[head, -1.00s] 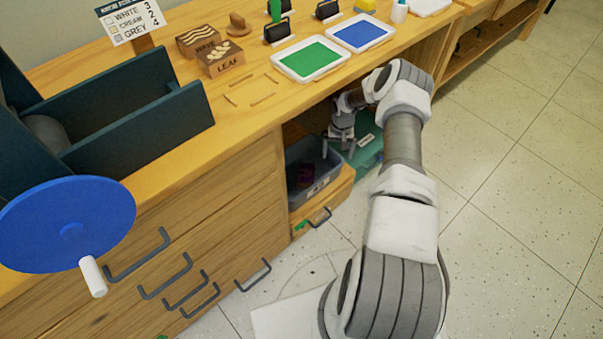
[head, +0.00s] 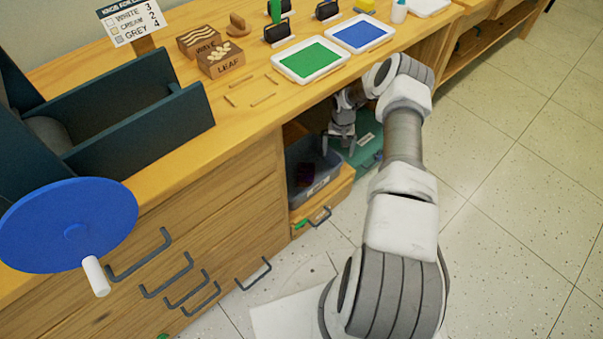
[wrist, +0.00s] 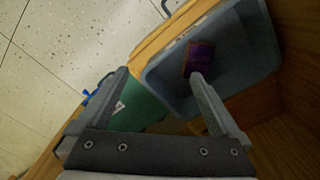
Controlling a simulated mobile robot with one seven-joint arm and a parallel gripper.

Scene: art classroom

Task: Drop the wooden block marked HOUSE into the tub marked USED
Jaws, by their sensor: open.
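My gripper (head: 338,148) is open and empty, reaching down at the open lower compartment of the bench. In the wrist view its fingers (wrist: 158,75) are spread, with the right finger over the grey-blue tub (wrist: 165,88). The tub (head: 328,180) stands on a pulled-out wooden drawer or shelf. A dark purple and reddish block-like thing (wrist: 200,57) lies inside it, apart from the left finger; it also shows dimly in the head view (head: 305,172). No HOUSE marking is readable on it, and the tub's label cannot be read.
A teal box (head: 366,150) with a pale label stands beside the tub. Blocks marked WAVE (head: 199,42) and LEAF (head: 221,62) sit on the bench top, near a thin stick outline (head: 250,90), green and blue pads, and a dark press with a blue wheel (head: 70,225). The floor at right is clear.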

